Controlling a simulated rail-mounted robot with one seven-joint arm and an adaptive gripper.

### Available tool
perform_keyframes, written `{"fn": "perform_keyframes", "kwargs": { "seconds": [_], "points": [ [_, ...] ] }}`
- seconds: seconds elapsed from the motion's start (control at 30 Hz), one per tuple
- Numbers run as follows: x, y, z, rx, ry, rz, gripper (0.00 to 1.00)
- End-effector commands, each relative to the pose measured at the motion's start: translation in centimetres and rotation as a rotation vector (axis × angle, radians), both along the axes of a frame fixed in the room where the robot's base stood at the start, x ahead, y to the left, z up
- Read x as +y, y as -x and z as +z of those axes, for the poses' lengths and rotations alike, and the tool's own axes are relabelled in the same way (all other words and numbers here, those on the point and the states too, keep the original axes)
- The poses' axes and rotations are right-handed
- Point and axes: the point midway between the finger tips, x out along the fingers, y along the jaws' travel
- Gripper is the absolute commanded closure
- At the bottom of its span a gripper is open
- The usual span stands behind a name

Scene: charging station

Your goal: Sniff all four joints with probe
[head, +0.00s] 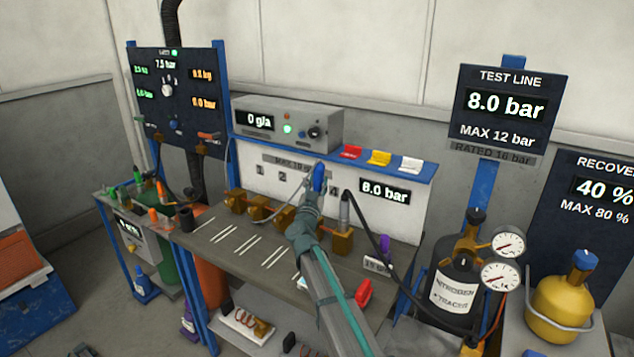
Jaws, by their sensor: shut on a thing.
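My gripper (313,198) is over the bench, shut on the blue probe (319,178), which stands up from the fingers. The probe's tip is hard to make out. Brass joints stand in a row on the grey bench: one at the left (236,201), one beside it (260,207), one just left of my gripper (285,217), and one to its right (342,241). My gripper and arm partly cover the row's middle. I cannot tell whether the probe touches a joint. The grey detector box (289,124) on the blue shelf reads "0 g/a", with a green light.
Red, yellow and white tags (380,158) lie on the shelf. White sticks (248,245) lie on the bench (215,240). A black hose (372,225) rises from the right joint. A red object (364,292) is at the bench's front right. A black nitrogen cylinder (455,285) with gauges stands further right.

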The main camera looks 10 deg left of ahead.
Motion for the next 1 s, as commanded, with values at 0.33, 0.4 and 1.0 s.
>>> {"fn": "perform_keyframes", "kwargs": {
  "seconds": [0.33, 0.4, 1.0],
  "points": [
    [0.6, -1.9, -2.9, 0.0, -0.002, 0.001, 1.0],
    [0.7, -2.4, -3.6, 0.0, -0.002, 0.001, 1.0],
    [1.1, -3.8, -5.3, 0.0, -0.002, 0.001, 1.0]
  ]
}}
